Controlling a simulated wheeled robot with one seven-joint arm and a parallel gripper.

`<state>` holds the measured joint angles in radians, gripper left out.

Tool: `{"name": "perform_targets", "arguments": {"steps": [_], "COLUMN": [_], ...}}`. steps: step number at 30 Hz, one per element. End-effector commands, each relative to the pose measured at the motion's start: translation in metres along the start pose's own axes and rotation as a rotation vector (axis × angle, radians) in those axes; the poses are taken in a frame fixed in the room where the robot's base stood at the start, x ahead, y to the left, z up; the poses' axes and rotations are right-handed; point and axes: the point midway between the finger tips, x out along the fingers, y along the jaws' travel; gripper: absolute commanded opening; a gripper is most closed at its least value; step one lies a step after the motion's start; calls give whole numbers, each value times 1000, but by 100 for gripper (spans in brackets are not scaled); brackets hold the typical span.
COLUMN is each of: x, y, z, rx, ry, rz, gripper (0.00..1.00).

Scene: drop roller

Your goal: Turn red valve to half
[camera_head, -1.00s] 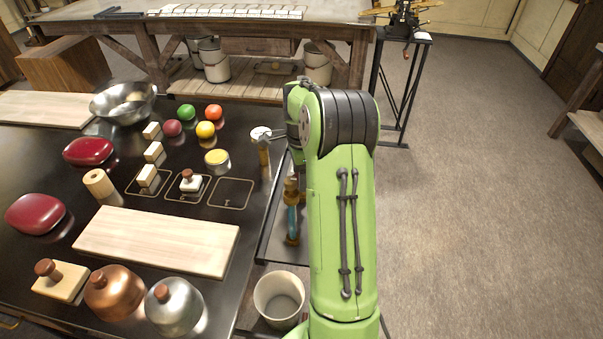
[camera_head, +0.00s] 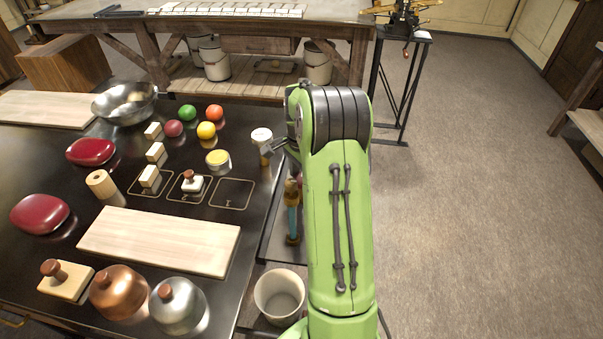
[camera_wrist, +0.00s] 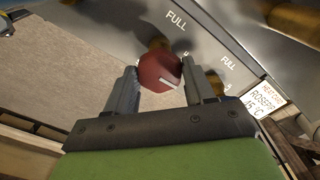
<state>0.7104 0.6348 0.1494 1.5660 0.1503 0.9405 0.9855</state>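The red valve knob (camera_wrist: 160,71) is in the upper middle of the wrist view, in front of a grey panel with two visible FULL labels. A short white mark shows on its lower part. My gripper (camera_wrist: 160,76) has one finger on each side of the knob, with the fingertips very close to its sides. I cannot tell whether they press on it or stand slightly apart. In the head view, the red knob is not visible, and my green arm hides most of my gripper beyond the table's right edge.
The black table (camera_head: 50,145) at left carries red lidded dishes, balls, blocks and a pale board (camera_head: 158,241). A white bucket (camera_head: 280,296) stands beside my arm. A small sign (camera_wrist: 262,94) is right of the knob in the wrist view. The floor at right is clear.

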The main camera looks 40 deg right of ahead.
Motion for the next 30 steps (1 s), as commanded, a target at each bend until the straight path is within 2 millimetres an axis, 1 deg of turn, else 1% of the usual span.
{"name": "perform_targets", "arguments": {"steps": [1,4,11,14,17,24,27,30], "x": [0,0,0,-5,-23,-93,-120,-141], "y": [0,0,0,0,-1,-1,-1,-1], "z": [0,0,0,0,0,-1,0,0], "rx": [0,1,2,2,2,2,2,2], "ry": [1,0,0,1,3,3,3,2], "rz": [-2,-1,0,-1,-4,-5,-5,-3], "gripper": [62,77,78,78,78,78,78,78]}}
